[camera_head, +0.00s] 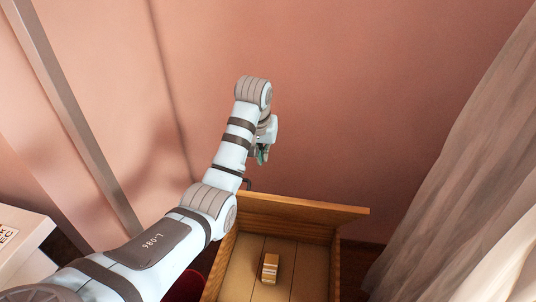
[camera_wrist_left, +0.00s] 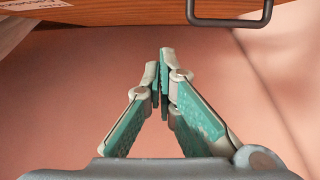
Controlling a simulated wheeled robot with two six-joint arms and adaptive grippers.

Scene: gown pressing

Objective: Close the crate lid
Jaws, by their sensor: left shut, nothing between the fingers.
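The wooden crate (camera_head: 336,268) stands at the bottom of the head view, with its inside showing from above. Its lid (camera_head: 305,211) stands raised along the far side. In the left wrist view a wooden panel (camera_wrist_left: 120,13), probably the lid, crosses the top, with a dark metal handle (camera_wrist_left: 229,21) on it. My left gripper (camera_head: 262,157) is beyond and above the lid, close to the wall side. In the left wrist view its fingertips (camera_wrist_left: 161,60) are together and empty, below the panel and apart from the handle. My right gripper is not in view.
A small wooden block (camera_head: 270,268) lies on the crate floor. A pink wall (camera_head: 350,90) is behind. A pale curtain (camera_head: 465,190) hangs at the right. A white surface (camera_head: 20,245) with a printed label is at the lower left.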

